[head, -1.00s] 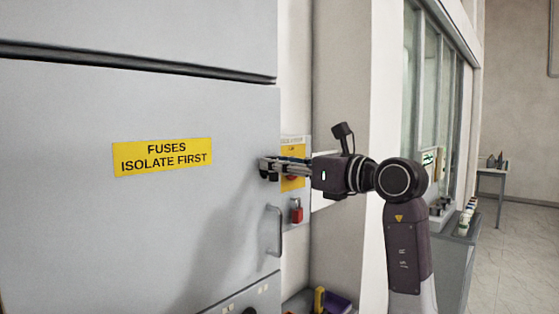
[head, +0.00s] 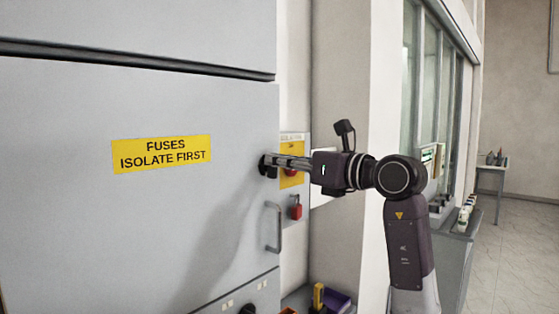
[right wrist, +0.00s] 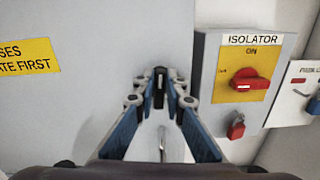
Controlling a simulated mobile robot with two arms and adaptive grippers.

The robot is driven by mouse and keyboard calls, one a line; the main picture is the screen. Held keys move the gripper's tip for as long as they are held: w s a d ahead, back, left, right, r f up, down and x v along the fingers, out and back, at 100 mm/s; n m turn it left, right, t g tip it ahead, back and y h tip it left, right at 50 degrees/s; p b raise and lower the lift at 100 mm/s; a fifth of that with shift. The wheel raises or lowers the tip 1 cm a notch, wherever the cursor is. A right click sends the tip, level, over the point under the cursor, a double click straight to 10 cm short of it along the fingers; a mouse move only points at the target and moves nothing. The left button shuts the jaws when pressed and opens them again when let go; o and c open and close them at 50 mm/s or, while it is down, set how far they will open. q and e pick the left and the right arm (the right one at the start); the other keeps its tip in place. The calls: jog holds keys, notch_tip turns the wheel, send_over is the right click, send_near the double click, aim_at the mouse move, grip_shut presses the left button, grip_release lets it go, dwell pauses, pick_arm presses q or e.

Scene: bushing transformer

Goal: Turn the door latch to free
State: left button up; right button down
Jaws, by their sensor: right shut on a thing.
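The door latch, a small black piece (head: 264,166), is near the right edge of the large grey door (head: 130,230). In the right wrist view the latch (right wrist: 159,84) stands upright between my fingertips. My right gripper (head: 270,164) is shut on it, with one finger on each side (right wrist: 160,94); in the head view the fingers partly hide the latch. My left gripper is not in view.
A grey door handle (head: 274,228) is below the latch. Right of the door are an isolator box with a red knob (right wrist: 249,84) and a red padlock (right wrist: 236,128). A bench with small items (head: 320,298) is low down.

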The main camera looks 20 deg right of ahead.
jog(key=shift+w+d+f+m+p, duration=0.15)
jog(key=shift+m+p, duration=0.3)
jog(key=shift+m, duration=2.3)
jog(key=shift+w+d+f+m+p, duration=0.1)
jog(key=shift+d+f+m+p, duration=0.25)
jog(key=shift+m, duration=2.45)
jog(key=shift+w+f+m+p, duration=0.15)
jog(key=shift+m+p, duration=0.4)
jog(key=shift+m, duration=2.2)
jog(key=shift+s, duration=0.1)
jog(key=c, duration=2)
grip_release()
jog(key=shift+f, duration=0.1)
jog(key=v, duration=1.1)
jog(key=shift+s+d, duration=0.2)
jog(key=shift+s, duration=0.15)
